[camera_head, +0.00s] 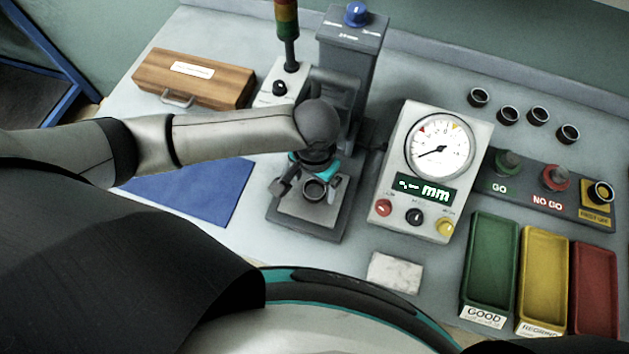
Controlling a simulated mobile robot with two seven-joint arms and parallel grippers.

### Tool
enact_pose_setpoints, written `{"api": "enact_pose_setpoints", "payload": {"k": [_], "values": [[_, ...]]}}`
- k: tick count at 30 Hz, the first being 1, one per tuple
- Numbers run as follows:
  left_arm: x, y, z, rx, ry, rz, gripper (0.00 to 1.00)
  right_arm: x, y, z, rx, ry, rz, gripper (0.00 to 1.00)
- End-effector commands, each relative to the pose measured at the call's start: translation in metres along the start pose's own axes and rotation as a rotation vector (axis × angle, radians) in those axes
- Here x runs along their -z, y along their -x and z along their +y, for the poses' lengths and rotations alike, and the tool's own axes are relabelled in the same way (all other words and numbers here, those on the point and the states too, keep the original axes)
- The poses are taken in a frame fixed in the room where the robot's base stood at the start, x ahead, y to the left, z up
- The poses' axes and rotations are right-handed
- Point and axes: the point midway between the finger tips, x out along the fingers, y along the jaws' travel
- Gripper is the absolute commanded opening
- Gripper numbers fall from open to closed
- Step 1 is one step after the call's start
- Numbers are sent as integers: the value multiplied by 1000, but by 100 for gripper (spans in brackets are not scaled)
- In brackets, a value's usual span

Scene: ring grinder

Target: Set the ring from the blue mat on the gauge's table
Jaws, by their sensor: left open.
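My left gripper (309,189) is over the gauge's table, pointing down with its fingers open. A dark metal ring (315,190) shows between and just below the fingers, at the middle of the gauge's table (310,212). It seems to rest there, but the fingers partly hide it. The gauge (352,50) is a grey stand with a blue knob on top; my arm hides part of its column. The blue mat (213,194) lies to the left, its visible part bare; my arm covers the rest. My right gripper is not in view.
A dial readout box (423,172) stands right of the gauge. Several rings (508,115) sit at the back right, above a GO/NO GO panel (530,188). Green (491,262), yellow and red trays are at the front right. A wooden case (194,78) is at the back left.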

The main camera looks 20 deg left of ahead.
Motion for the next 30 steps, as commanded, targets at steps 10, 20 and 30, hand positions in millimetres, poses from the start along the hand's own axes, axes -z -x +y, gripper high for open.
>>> {"api": "enact_pose_setpoints", "payload": {"k": [10,20,30], "values": [[2,75,0,-3,-1,5,94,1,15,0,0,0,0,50],[1,114,0,-2,0,2,94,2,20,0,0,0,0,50],[0,115,0,-2,0,1,94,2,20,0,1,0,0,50]]}}
